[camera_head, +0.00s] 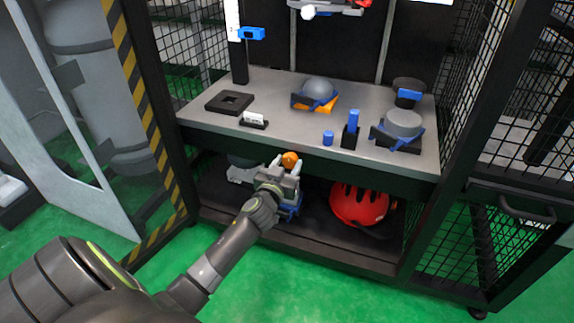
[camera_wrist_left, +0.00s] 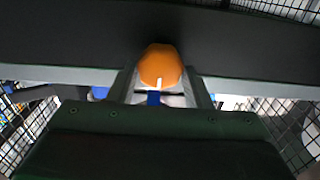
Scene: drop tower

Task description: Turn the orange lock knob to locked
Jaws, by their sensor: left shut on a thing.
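The orange lock knob (camera_head: 290,158) is on the dark front edge of the grey bench, below the worktop. It also shows in the left wrist view (camera_wrist_left: 160,66), with a short white mark on its face pointing toward the bottom of that picture. My left gripper (camera_head: 287,165) reaches up to it from the front and is shut on it, one finger on each side. The fingers (camera_wrist_left: 160,88) hide part of the knob's sides in the left wrist view. My right gripper is in neither view.
The worktop (camera_head: 285,125) holds a grey dome in an orange and blue cradle (camera_head: 318,92), a black square block (camera_head: 229,102), a blue peg (camera_head: 353,120) and a grey cylinder (camera_head: 403,124). A red helmet (camera_head: 358,204) lies on the shelf below. Mesh panels (camera_head: 495,130) stand at the right.

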